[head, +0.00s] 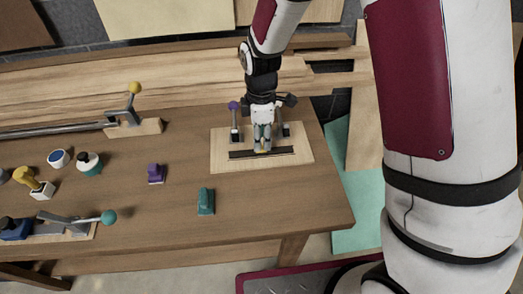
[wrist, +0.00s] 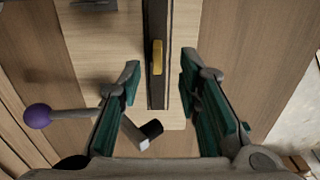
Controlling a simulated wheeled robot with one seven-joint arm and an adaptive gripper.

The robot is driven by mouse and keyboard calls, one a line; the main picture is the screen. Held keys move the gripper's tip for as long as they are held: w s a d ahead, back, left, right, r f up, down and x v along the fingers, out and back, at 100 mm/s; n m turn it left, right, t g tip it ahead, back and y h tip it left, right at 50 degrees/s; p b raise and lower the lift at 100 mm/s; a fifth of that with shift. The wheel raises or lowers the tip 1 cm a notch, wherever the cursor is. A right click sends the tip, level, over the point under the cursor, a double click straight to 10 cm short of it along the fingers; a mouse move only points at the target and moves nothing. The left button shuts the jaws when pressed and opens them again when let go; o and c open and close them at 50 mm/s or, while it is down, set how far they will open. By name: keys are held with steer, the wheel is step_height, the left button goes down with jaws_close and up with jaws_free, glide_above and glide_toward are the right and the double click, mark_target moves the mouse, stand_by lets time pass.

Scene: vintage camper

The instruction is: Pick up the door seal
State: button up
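The door seal appears to be the long dark strip (head: 278,152) on a pale wooden board (head: 224,138) near the right end of the workbench. In the wrist view the strip (wrist: 157,90) runs up the middle with a small yellow piece (wrist: 157,57) on it. My gripper (head: 262,147) is above the strip, pointing down. In the wrist view its green-padded fingers (wrist: 160,66) are wide apart, one on each side of the strip, with nothing held. It hides part of the strip in the head view.
A clamp with a purple knob (head: 234,105) stands at the board's back left; the knob (wrist: 37,116) shows in the wrist view. Other clamps and stamp-like items fill the bench's left.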

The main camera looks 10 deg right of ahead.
steer(key=shift+w+f+p, duration=0.15)
steer(key=shift+f+p, duration=0.25)
steer(key=shift+f, duration=1.85)
steer(key=shift+c, duration=0.3)
jaws_close()
